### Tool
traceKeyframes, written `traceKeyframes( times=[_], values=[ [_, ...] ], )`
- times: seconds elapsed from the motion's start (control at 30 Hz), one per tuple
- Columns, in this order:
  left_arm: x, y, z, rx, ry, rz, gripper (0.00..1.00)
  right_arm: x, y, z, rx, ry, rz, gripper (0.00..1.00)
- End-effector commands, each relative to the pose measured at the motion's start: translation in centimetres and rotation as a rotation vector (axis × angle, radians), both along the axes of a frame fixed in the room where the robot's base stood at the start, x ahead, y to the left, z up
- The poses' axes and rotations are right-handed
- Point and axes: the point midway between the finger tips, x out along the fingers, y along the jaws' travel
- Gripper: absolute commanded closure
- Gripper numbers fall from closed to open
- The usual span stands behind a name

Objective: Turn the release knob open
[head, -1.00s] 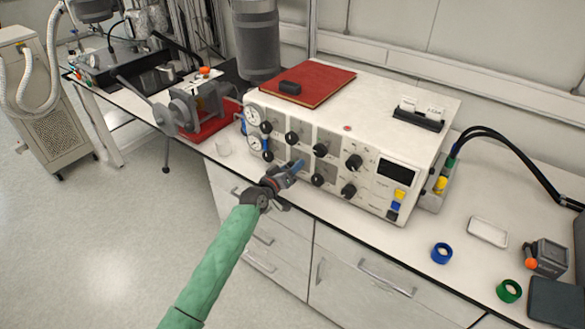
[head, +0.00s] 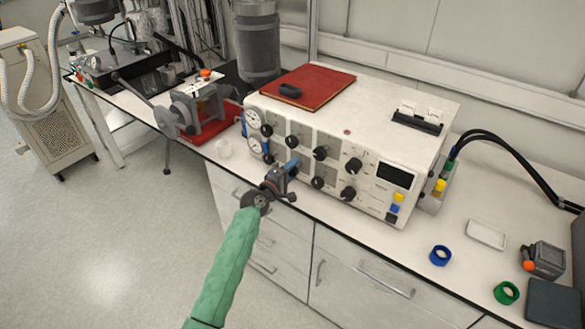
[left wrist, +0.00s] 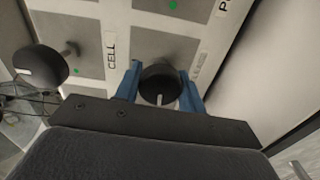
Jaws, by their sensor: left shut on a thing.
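The black knob (left wrist: 158,82) with a white pointer line sits on the grey front panel of the white instrument (head: 400,165). In the left wrist view it is between the blue fingers of my left gripper (left wrist: 160,88), which is shut on it. The pointer line points toward the bottom of that view. In the head view my left gripper (head: 289,167) is at the lower row of knobs and hides this knob. A "CELL" label (left wrist: 111,50) is left of it; another label beside it is too small to read. My right gripper is not in view.
Another black knob (left wrist: 40,67) is close by in the left wrist view. Two gauges (head: 253,132) are on the panel's left end. A red book (head: 312,86) lies on top. Blue (head: 441,255) and green (head: 507,292) rings lie on the bench at right.

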Motion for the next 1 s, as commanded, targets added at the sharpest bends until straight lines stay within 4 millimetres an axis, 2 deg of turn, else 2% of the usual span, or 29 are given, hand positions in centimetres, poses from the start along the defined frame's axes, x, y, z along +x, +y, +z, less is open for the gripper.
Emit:
traceKeyframes(
  times=[0.5,1.0],
  values=[
    [-0.1,0.0,-0.2,-0.283,0.209,0.000,0.83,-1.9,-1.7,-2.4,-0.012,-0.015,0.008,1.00],
    [0.0,0.0,-0.3,-0.342,0.251,0.000,0.83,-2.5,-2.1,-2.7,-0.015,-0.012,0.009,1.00]
  ],
)
